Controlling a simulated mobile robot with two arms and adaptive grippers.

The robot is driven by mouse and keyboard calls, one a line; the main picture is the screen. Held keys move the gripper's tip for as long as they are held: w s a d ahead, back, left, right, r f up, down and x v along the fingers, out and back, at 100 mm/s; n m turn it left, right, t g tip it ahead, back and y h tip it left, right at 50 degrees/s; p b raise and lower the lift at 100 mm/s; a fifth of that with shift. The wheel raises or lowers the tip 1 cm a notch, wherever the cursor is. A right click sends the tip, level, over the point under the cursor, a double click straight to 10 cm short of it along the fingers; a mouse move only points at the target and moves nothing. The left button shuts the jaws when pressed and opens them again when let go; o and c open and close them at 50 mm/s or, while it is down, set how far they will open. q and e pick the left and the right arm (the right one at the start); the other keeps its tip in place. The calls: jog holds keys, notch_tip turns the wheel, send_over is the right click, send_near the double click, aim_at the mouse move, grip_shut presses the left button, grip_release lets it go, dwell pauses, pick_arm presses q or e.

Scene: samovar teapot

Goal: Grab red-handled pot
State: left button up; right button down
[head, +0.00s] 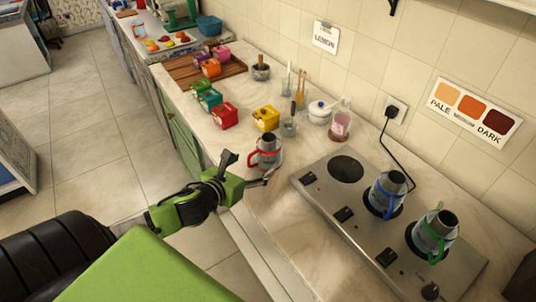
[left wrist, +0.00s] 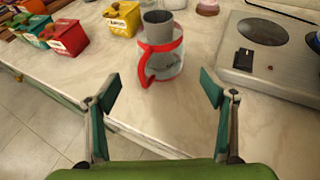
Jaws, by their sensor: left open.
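My left gripper (head: 249,170) is open and empty, close to the pot at the counter's front edge. In the left wrist view my gripper (left wrist: 158,92) has its fingers spread wide, with bare counter between them and the pot beyond. My right gripper is not in view.
A blue-handled pot (head: 388,192) and a green-handled pot (head: 434,233) stand on the stove (head: 330,190).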

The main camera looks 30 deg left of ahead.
aim_at(262, 159)
pick_arm(q)
jog(key=x, duration=0.6)
jog(key=shift+f, duration=0.1)
jog(key=shift+f+p+x, duration=0.2)
jog(key=shift+p+x, duration=0.55)
jog(key=shift+x, duration=1.9)
jog(key=shift+s+d, duration=0.1)
jog(key=shift+d, duration=0.05)
jog(key=c, duration=1.4)
jog(key=shift+c, duration=0.2)
